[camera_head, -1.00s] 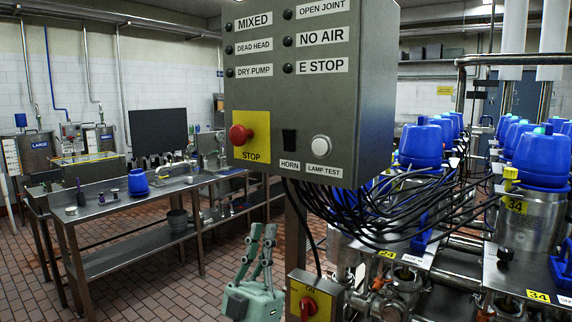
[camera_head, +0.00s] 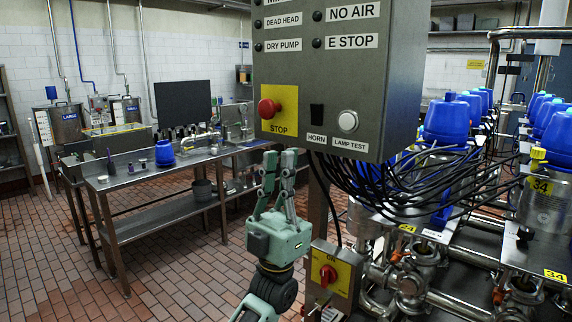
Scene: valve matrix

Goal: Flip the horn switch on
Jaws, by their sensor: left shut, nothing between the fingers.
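The horn switch (camera_head: 317,117) is a small black rocker on the front of the grey control box (camera_head: 395,60), above the label HORN. I cannot tell which way it is tipped. My left gripper (camera_head: 279,158) is pale green and points upward, just below the lower edge of the box. Its fingers are shut and empty. The fingertips are below and left of the switch, apart from it. My right gripper is out of the frame.
A red stop button (camera_head: 268,108) on a yellow plate is left of the switch, and a white lamp test button (camera_head: 348,121) is right of it. A red rotary switch (camera_head: 328,275) is below. Black cables (camera_head: 400,180) hang behind the box. A steel table (camera_head: 130,178) stands at left.

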